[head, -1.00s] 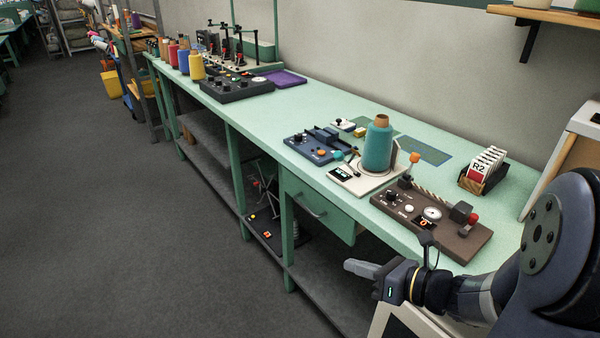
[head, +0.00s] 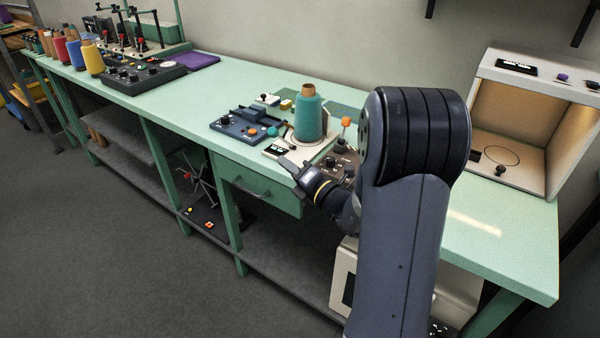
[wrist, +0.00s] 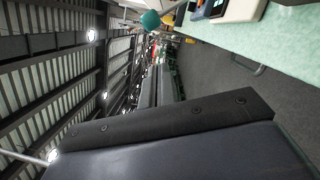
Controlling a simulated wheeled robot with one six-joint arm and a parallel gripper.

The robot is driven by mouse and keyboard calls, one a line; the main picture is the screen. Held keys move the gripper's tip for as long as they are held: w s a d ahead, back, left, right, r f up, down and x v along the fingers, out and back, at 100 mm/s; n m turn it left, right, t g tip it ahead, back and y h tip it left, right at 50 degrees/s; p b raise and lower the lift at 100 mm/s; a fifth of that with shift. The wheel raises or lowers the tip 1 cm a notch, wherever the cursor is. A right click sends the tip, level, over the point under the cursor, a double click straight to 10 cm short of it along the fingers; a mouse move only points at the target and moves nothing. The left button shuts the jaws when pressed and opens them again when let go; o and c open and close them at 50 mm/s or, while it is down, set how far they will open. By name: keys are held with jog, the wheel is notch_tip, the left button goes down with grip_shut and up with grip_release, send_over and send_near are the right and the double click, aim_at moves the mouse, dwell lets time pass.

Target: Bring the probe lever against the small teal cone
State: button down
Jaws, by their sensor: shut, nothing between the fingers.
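A teal yarn cone (head: 308,120) with a brown top stands upright on a white device (head: 318,151) with a small dark display. A teal ball knob (head: 272,131), apparently on the probe lever, is at the device's left side; the ball also shows at the top of the wrist view (wrist: 150,19). My gripper (head: 287,163) is shut and empty, in front of the white device near the bench's front edge. It looks apart from the knob, though depth is hard to judge. Whether the lever touches the cone cannot be told.
A blue control box (head: 240,125) stands left of the cone. A brown panel (head: 340,165) with an orange-knobbed lever (head: 346,122) is partly hidden behind my arm. A lit booth (head: 520,120) stands at right. The green bench (head: 205,95) is clear at middle left.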

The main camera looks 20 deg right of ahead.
jog(key=w+r+p, duration=0.1)
jog(key=w+r, duration=0.1)
jog(key=w, duration=0.4)
dwell(0.3)
